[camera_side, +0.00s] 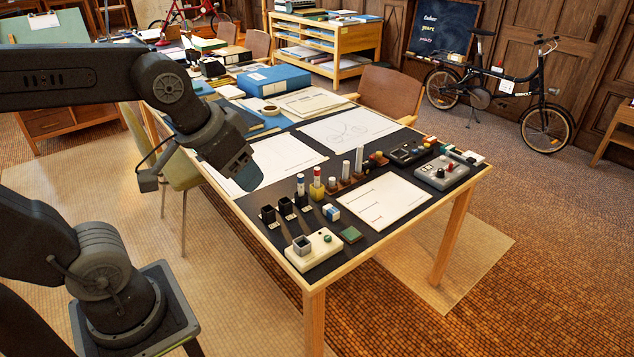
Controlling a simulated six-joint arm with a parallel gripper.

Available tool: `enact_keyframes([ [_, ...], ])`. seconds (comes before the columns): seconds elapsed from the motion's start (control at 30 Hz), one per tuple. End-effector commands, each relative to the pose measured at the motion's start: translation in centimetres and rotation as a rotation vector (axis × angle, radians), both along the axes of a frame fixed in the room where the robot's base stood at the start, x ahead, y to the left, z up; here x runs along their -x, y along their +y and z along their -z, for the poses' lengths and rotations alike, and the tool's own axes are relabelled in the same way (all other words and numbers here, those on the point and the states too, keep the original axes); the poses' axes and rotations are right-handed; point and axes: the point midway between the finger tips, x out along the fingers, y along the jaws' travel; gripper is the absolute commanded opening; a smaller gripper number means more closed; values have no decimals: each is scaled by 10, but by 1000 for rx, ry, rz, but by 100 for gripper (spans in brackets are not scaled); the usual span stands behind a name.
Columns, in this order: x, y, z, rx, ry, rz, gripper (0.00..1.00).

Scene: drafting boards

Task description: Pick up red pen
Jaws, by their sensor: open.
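Several short upright pen-like cylinders stand in a row on the dark board of the long table. One with a red top (317,175) sits in a yellow base; it may be the red pen, but it is too small to be sure. A dark one with a pale and bluish top (300,183) stands just left of it.
Black cube-like holders (268,214), a white box with a grey socket (314,249) and a blue-white block (331,212) stand near the front-left edge. A white sheet (383,200) lies flat to the right. A grey control box (441,172) is farther right.

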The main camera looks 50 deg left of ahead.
Motion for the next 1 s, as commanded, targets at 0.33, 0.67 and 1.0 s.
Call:
enact_keyframes([
  [0.33,-133,51,-14,33,71,-377,52],
  [0.67,-255,121,39,48,97,-747,52],
  [1.0,-332,197,140,45,84,-1082,52],
])
